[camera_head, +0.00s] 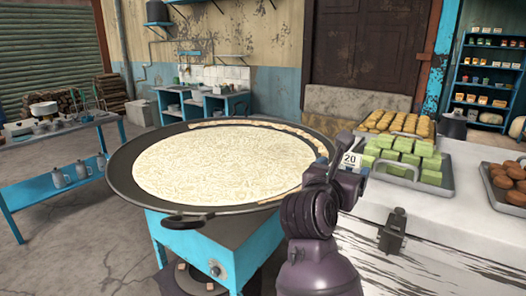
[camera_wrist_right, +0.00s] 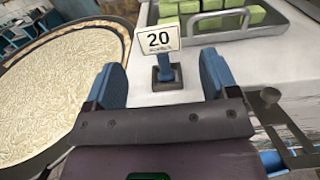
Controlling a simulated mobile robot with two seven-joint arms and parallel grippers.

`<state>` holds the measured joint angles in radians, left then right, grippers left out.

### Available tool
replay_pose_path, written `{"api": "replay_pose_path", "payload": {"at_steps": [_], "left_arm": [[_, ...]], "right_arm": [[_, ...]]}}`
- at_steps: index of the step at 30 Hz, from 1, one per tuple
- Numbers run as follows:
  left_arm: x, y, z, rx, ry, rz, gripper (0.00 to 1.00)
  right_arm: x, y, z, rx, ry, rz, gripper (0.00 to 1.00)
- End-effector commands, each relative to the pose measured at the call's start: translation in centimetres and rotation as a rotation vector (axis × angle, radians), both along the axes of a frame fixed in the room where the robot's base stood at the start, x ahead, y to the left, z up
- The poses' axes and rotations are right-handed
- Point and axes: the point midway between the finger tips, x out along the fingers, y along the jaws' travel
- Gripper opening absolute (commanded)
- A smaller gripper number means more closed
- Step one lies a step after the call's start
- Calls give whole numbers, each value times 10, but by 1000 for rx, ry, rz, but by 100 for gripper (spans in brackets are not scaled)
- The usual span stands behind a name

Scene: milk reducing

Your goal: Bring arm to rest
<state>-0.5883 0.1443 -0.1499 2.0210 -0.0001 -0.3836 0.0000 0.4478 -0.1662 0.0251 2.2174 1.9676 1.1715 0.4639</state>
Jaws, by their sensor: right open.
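My right arm reaches up from the bottom of the head view, and its gripper (camera_head: 347,182) is over the edge of the white counter (camera_head: 385,208), beside the large pan. In the right wrist view the two blue fingers (camera_wrist_right: 162,78) are spread apart with nothing gripped. A small "20" price sign (camera_wrist_right: 159,40) on a dark base stands on the counter beyond the fingers, showing in the gap between them. The sign (camera_head: 351,159) also shows just above the gripper in the head view. My left gripper is not in view.
A wide black pan (camera_head: 122,183) of pale, milky food sits on a blue stand (camera_head: 222,252). Trays of green blocks (camera_head: 408,158), yellow sweets (camera_head: 398,122) and brown balls (camera_head: 510,177) are on the counter. A blue side table (camera_head: 55,187) stands left. Floor is open at lower left.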

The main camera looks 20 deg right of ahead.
Motion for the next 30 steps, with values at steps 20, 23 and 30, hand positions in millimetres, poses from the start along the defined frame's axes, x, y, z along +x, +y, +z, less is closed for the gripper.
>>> {"api": "replay_pose_path", "payload": {"at_steps": [20,23,30], "left_arm": [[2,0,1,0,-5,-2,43],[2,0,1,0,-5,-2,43],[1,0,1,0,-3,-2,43]], "right_arm": [[-8,58,83,-1208,121,-218,80],[-2,77,65,-1460,224,-240,80],[14,109,-30,-2064,551,-191,80]]}}
